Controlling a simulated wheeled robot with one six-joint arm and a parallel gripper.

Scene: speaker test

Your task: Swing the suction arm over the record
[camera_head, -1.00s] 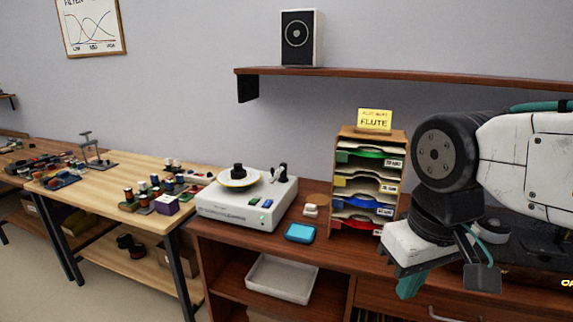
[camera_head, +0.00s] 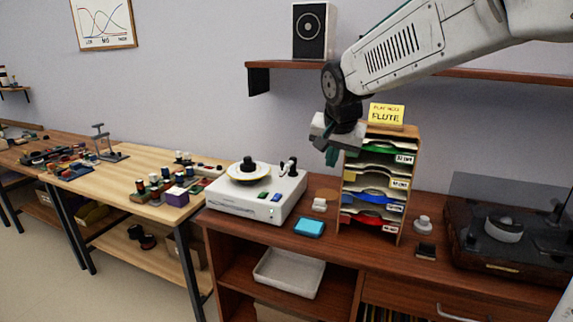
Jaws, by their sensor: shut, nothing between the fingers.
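The white record-cleaning machine (camera_head: 240,208) stands on the left end of the brown cabinet. A pale, yellow-rimmed disc (camera_head: 236,178), apparently the record's place, sits on it with a black knob (camera_head: 248,164) on top. A small black-and-white part (camera_head: 288,167), probably the suction arm, stands at the machine's back right, beside the disc; its exact direction is too small to tell. My gripper (camera_head: 331,154) is shut and empty. In the picture it is above and right of the machine, in front of the sorter's upper left corner, apart from the suction arm.
A wooden sorter (camera_head: 405,195) with coloured sleeves and a yellow FLUTE sign (camera_head: 387,113) stands right of the machine. A blue pad (camera_head: 310,228) lies in front. A turntable (camera_head: 505,240) is at right. A shelf (camera_head: 480,75) with a speaker (camera_head: 311,32) is above.

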